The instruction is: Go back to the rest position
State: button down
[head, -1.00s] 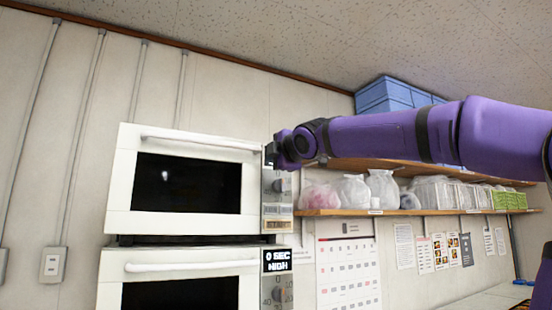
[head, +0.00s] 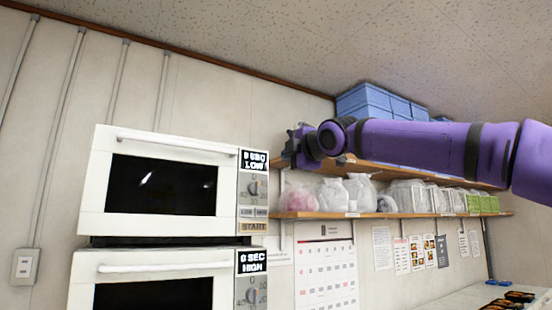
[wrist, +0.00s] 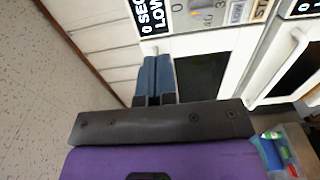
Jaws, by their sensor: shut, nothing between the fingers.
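My gripper (head: 293,146) is at the end of my raised purple arm, in front of the wall shelves and just right of the upper microwave (head: 160,222). In the wrist view the two blue fingers (wrist: 155,80) lie side by side, shut, with nothing between them. The upper microwave's door is closed and its display (head: 254,160) reads 0 SEC LOW. This display also shows at the top of the wrist view (wrist: 150,14). The gripper appears apart from the microwave.
A lower microwave (head: 150,268) stands below, showing 0 SEC HIGH. Shelves (head: 400,214) with bags and containers run behind my arm, with blue bins (head: 370,102) on top. Dark trays (head: 515,297) lie on a counter at lower right.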

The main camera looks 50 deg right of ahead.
jog(key=shift+s+d, duration=0.1)
jog(key=shift+s, duration=0.15)
jog(key=s+a+f+m+g+y, duration=0.1)
jog(key=s+a+f+m+g, duration=0.2)
jog(key=a+f, duration=0.5)
jog(key=s+a+f+m+g+y, duration=0.2)
jog(key=s+a+f+m+g, duration=0.2)
jog(key=f, duration=1.4)
jog(key=s+a+f+m+g+y, duration=0.2)
jog(key=a+f+m+g, duration=0.3)
jog(key=a+f, duration=0.8)
jog(key=s+f+m, duration=0.1)
jog(key=m, duration=0.1)
jog(key=shift+s+m, duration=0.4)
